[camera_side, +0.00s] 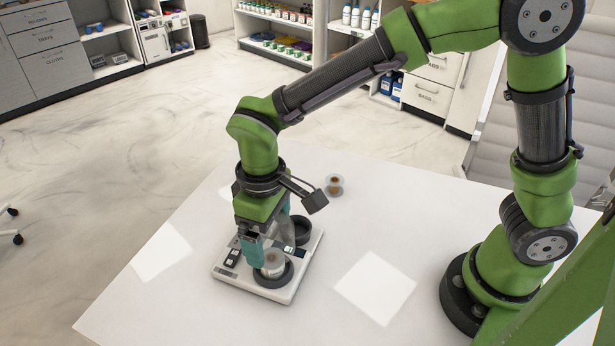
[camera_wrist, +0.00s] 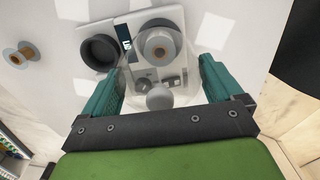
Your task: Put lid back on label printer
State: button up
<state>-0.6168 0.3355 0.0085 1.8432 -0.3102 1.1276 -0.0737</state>
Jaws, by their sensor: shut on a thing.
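The label printer (camera_side: 228,273) is a flat white unit on the white table, with a small dark display. A label roll (camera_side: 273,262) sits in one dark round holder, and a second dark round holder (camera_side: 300,230) stands empty. The roll (camera_wrist: 160,47) and the empty holder (camera_wrist: 99,52) also show in the wrist view. My gripper (camera_wrist: 160,80) has its teal fingers shut on the clear lid, whose grey knob (camera_wrist: 160,97) shows between them. The lid is over the printer; its height above it is unclear. In the side view my gripper (camera_side: 264,238) hides most of the lid.
A small spool (camera_side: 335,185) stands on the table behind the printer, and shows at the left in the wrist view (camera_wrist: 20,54). The table (camera_side: 190,300) is clear in front and to the right. Shelves and cabinets stand well away.

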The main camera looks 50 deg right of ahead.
jog(key=shift+f, duration=2.55)
jog(key=shift+f, duration=0.15)
jog(key=o, duration=0.7)
jog(key=shift+r, duration=3.55)
jog(key=shift+c, duration=0.6)
grip_shut()
